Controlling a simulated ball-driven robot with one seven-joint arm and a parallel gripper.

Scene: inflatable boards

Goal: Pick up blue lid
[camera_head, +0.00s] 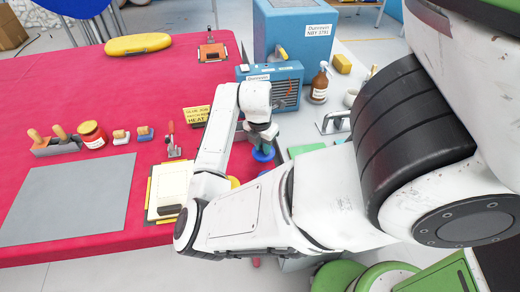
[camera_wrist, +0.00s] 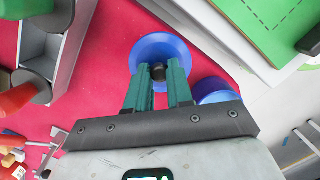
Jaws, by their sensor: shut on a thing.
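The blue lid (camera_wrist: 160,46) is a round blue disc with a dark knob in its middle. My gripper (camera_wrist: 159,70) has its two green fingers shut on the dark knob, with the lid beyond the fingertips. In the head view, the lid (camera_head: 263,155) shows just below my gripper (camera_head: 262,147), over the red table's right part. I cannot tell whether the lid is clear of what lies under it. A second round blue thing (camera_wrist: 213,90) is beside the lid, partly hidden by my gripper.
A green board (camera_wrist: 270,25) is near the lid.

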